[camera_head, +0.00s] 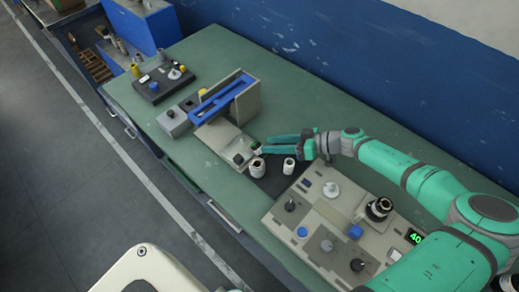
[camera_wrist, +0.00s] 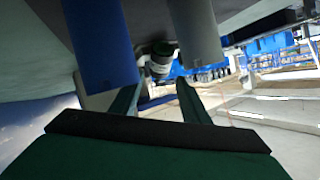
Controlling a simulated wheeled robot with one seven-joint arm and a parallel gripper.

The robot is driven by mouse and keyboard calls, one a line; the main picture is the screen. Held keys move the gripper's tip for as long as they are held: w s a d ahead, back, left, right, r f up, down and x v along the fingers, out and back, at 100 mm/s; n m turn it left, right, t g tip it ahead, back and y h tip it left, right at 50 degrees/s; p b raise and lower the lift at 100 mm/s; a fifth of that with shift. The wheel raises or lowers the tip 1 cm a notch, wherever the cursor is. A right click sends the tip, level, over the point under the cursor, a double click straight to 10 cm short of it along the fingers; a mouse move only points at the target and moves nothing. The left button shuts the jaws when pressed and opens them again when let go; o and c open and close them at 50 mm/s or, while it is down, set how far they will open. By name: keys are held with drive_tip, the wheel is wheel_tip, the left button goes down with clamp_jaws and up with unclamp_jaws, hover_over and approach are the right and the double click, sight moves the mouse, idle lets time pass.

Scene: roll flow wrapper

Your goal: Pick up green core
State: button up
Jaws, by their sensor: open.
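My gripper (camera_head: 270,143) is open, with its green fingers pointing left over the bench, near the blue-topped holder. In the wrist view, nothing shows held between the fingertips of my gripper (camera_wrist: 158,88). A small grey cylinder with a dark green band (camera_wrist: 161,56), possibly the green core, shows beyond the fingertips, between a blue bar and a grey bar. No plainly green core can be told in the head view. Two pale rolls with dark centres stand below my gripper on a dark mat: a left roll (camera_head: 258,169) and a right roll (camera_head: 289,166).
The blue-topped beige holder (camera_head: 250,103) stands left of my gripper. A control panel (camera_head: 300,220) with knobs and buttons lies in front. A black tray (camera_head: 160,88) with small parts sits at the far left. The green bench (camera_head: 330,120) is clear behind my gripper.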

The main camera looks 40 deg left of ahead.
sight(258, 144)
drive_tip(key=x, duration=0.4)
drive_tip(key=shift+s+a, duration=0.25)
drive_tip(key=shift+a, duration=0.1)
drive_tip(key=c, duration=1)
drive_tip(key=shift+r, duration=0.15)
